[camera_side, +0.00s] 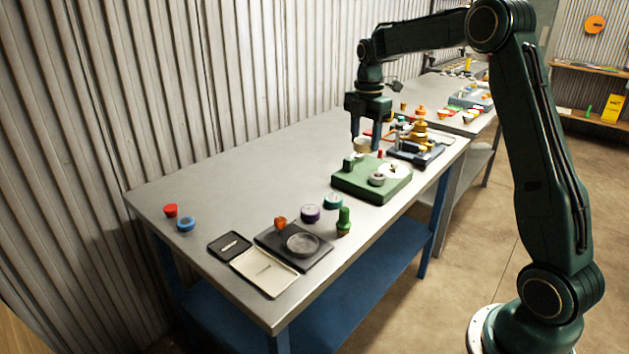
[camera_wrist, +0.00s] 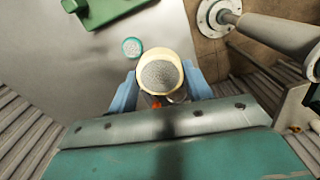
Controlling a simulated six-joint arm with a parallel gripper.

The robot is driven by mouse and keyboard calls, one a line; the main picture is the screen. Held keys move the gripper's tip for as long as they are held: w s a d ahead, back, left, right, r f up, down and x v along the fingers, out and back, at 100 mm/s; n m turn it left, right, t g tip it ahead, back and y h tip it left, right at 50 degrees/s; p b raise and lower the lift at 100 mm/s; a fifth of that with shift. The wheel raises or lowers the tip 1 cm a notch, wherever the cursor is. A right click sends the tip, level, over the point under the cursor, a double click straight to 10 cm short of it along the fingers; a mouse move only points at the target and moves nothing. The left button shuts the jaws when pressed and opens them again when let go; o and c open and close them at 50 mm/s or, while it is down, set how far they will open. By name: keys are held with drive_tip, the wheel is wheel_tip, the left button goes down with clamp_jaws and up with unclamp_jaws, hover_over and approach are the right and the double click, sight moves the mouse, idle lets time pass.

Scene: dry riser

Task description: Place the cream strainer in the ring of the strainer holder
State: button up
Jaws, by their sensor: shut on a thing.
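My gripper (camera_wrist: 158,88) is shut on the cream strainer (camera_wrist: 143,72), a cream ring around a round grey mesh, which faces the camera in the wrist view. Its fingers are on both sides of the strainer. In the side view the gripper (camera_side: 366,144) points down at the far part of the table, and the cream strainer (camera_side: 361,146) shows partly behind a finger. I cannot tell its height above the table. No ring of the strainer holder is clear to me; a green base (camera_side: 345,185) with a post and pale round parts stands nearby, and may be it.
A dark blue stand (camera_side: 432,155) with orange parts is beyond the green base. A black base with a round dish (camera_side: 302,244), a pale tray (camera_side: 262,273) and several small caps occupy the near end. A teal cap (camera_wrist: 131,47) lies near the strainer in the wrist view. The table's middle left is clear.

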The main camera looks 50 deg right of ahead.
drive_tip(key=shift+a, duration=0.15)
drive_tip(key=w+a+r, duration=0.1)
drive_tip(key=w+a, duration=0.1)
drive_tip(key=a, duration=0.8)
drive_tip(key=r, duration=0.1)
hover_over(303, 245)
wheel_tip(303, 245, down, 16)
drive_tip(key=shift+r, duration=0.15)
drive_tip(key=shift+f, duration=2.15)
drive_tip(key=shift+f, duration=0.15)
drive_tip(key=o, duration=1.1)
